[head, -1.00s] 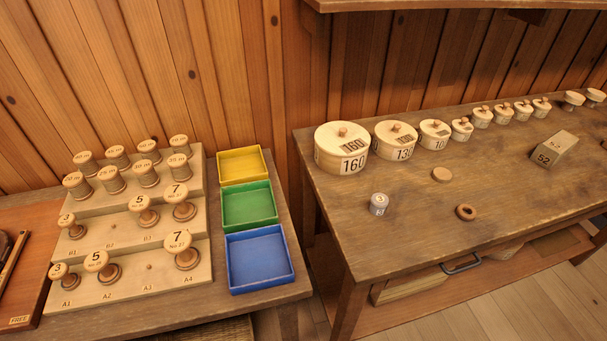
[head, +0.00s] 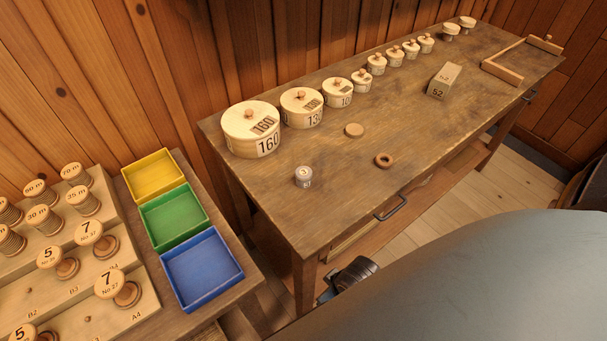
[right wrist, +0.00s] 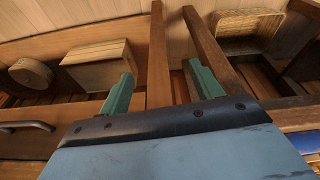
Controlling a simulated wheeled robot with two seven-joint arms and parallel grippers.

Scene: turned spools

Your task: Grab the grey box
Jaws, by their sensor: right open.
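No plainly grey box shows. The nearest match is a block with a greyish olive front marked 52 (head: 438,91), on the long table's top right of its middle in the head view. It stands alone, untouched. My right gripper (right wrist: 160,75) shows in the right wrist view with its two green fingers spread wide and nothing between them. It is low, facing wooden legs and a shelf, well away from the block. A dark part, likely of my right arm, shows by the table's front leg in the head view. My left gripper is not in view.
Round lidded boxes (head: 251,130) line the long table's (head: 330,215) back edge. A small numbered cylinder (head: 304,177), a disc (head: 354,130) and a ring (head: 384,160) lie in front. A wooden frame (head: 503,62) is at the far right. Three coloured trays (head: 203,268) stand left.

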